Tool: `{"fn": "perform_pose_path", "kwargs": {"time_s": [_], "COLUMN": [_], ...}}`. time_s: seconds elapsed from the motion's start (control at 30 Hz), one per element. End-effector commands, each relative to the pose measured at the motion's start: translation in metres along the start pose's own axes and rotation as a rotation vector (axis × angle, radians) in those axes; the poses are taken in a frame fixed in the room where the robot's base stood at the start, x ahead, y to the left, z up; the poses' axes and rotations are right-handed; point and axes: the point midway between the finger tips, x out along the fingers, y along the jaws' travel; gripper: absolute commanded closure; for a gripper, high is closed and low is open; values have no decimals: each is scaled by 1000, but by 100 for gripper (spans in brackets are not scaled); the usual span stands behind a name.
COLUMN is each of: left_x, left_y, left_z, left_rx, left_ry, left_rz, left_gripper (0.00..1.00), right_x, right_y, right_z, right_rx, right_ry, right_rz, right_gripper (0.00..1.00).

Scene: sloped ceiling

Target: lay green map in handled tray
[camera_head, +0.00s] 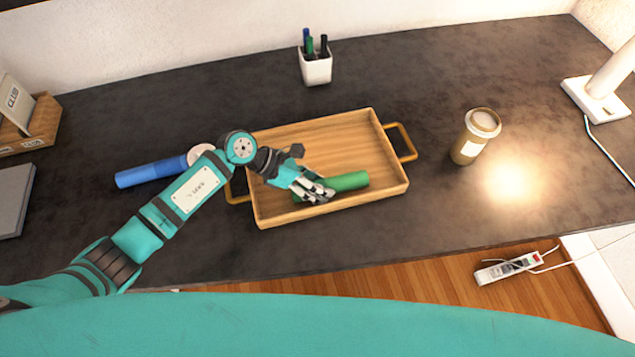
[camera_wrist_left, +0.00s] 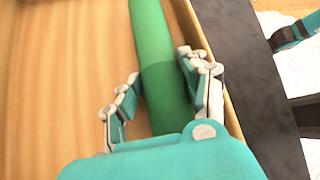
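The green map (camera_head: 346,182) is a rolled green tube lying in the handled tray (camera_head: 262,142), along its front wall. The tray is light wood with a brass-coloured handle at each end. My left gripper (camera_head: 318,192) is down in the tray at the map's left part and hides some of it. In the left wrist view the map (camera_wrist_left: 160,60) runs between the two fingers of the gripper (camera_wrist_left: 163,85). The fingers are apart, with a narrow strip of wood showing between the left finger and the map. My right gripper is not in view.
A blue roll (camera_head: 150,172) lies left of the tray, partly behind my left arm. A pen holder (camera_head: 316,68) stands behind. The dark desktop (camera_head: 420,75) is clear behind the tray's right side.

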Motion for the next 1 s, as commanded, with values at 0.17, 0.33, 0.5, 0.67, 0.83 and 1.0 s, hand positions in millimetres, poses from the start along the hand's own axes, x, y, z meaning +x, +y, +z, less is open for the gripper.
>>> {"fn": "perform_pose_path", "kwargs": {"time_s": [0.17, 0.33, 0.5, 0.67, 0.83, 1.0], "left_x": [1, 1, -3, -26, -63, -96], "left_y": [1, 1, 1, 2, 1, 1], "left_z": [-6, -6, -6, -5, -4, -3], "left_rx": [-6, -6, -5, -3, -1, -2], "left_ry": [12, 11, 11, 10, 10, 9], "left_rz": [0, 1, 2, 5, 4, 3], "left_gripper": [36, 36, 36, 36, 36, 36], "right_x": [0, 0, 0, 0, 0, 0], "right_y": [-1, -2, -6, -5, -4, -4], "right_z": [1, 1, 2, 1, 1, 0], "right_rx": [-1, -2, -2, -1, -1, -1], "right_ry": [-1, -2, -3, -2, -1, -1], "right_rz": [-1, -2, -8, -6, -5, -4], "right_gripper": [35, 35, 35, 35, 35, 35]}}
